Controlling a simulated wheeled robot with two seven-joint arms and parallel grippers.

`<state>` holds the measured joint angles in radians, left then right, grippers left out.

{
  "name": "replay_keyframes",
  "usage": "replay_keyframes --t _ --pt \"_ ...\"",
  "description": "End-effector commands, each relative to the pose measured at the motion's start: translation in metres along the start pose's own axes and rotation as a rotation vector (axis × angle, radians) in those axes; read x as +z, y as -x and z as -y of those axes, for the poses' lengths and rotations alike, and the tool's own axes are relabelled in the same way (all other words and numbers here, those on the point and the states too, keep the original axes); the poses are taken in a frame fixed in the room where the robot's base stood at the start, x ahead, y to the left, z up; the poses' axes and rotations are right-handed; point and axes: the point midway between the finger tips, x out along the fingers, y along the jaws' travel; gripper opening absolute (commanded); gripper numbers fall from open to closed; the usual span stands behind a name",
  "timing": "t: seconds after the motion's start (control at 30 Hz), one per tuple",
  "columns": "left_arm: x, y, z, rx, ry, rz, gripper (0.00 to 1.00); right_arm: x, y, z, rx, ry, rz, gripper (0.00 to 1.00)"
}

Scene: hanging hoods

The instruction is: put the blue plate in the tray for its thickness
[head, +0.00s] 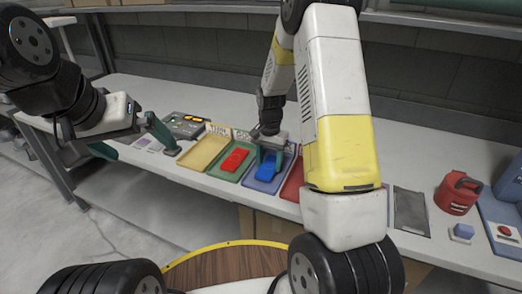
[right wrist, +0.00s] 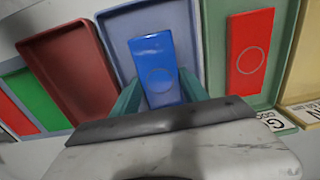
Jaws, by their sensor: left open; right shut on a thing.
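The blue plate (head: 265,171) is at the blue tray (head: 262,187), inside its outline; I cannot tell whether it touches the tray floor. My right gripper (head: 268,160) points down over this tray and is shut on the blue plate. In the right wrist view the blue plate (right wrist: 155,62) sits between the teal fingers (right wrist: 160,97), with the blue tray (right wrist: 113,40) around it. A circle marks its face. My left gripper (head: 146,152) is open and empty at the left, beside the table's front edge.
A red plate (head: 235,160) lies in the green tray (head: 220,172). The yellow tray (head: 203,152) looks empty, as does the red tray (right wrist: 75,70). A device with a lit display (head: 184,120) stands behind my left gripper. A red container (head: 457,193) stands right.

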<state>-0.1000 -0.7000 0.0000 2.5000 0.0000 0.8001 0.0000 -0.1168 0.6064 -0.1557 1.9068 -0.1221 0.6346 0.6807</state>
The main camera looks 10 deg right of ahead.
Motion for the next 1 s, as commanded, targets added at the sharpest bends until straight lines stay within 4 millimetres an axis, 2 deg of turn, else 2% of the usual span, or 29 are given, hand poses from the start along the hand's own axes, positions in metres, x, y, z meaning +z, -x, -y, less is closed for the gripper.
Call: replay_keyframes --t 0.37,0.4,0.5,0.83,1.0 --pt "0.000 0.000 0.000 0.000 0.000 0.000 1.00 0.000 -0.008 0.000 0.000 0.000 0.000 0.05" --pt "0.000 0.000 0.000 0.000 0.000 0.000 1.00 0.000 -0.008 0.000 0.000 0.000 0.000 0.58" --pt "0.000 0.000 0.000 0.000 0.000 0.000 1.00 0.000 -0.008 0.000 0.000 0.000 0.000 0.78" --pt "0.000 0.000 0.000 0.000 0.000 0.000 1.00 0.000 -0.006 0.000 0.000 0.000 0.000 0.78" --pt "0.000 0.000 0.000 0.000 0.000 0.000 1.00 -0.001 0.015 0.001 -0.003 0.000 -0.003 0.78"
